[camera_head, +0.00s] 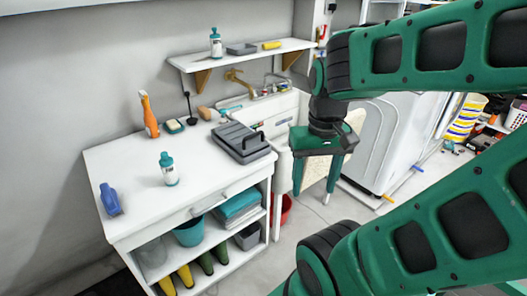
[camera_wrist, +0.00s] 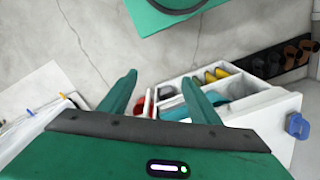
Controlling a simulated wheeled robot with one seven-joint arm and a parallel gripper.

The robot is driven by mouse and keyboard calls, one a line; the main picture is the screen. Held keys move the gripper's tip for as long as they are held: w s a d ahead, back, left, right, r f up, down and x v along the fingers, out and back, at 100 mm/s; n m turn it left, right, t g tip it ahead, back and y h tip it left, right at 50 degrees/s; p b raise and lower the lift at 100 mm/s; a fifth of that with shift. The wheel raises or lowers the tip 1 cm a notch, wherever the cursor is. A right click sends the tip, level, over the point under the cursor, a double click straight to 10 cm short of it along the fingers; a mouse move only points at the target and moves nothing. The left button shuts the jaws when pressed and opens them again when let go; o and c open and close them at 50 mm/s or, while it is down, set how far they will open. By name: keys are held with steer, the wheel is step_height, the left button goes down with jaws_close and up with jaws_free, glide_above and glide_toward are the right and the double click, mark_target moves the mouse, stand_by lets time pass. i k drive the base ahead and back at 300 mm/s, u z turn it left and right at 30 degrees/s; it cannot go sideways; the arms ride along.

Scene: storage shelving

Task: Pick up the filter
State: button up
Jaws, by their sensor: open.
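No thing in view is clearly marked as the filter. A flat dark grey ribbed piece with a black handle (camera_head: 243,141) lies on the right end of the white counter and may be it. A smaller grey tray-like piece (camera_head: 241,48) lies on the wall shelf. My gripper (camera_head: 313,192) hangs to the right of the counter, pointing down over the floor, apart from both pieces. It also shows in the wrist view (camera_wrist: 158,82), with its two fingers spread and nothing between them.
Teal towels (camera_head: 238,206) sit below. A red bucket (camera_head: 284,209) stands near my gripper.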

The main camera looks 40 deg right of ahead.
mark_target(215, 38)
steer(key=z, duration=0.05)
steer(key=k, duration=0.65)
steer(key=z, duration=0.4)
steer(key=i, duration=1)
steer(key=z, duration=0.5)
steer(key=i, duration=0.95)
steer(key=u, duration=0.2)
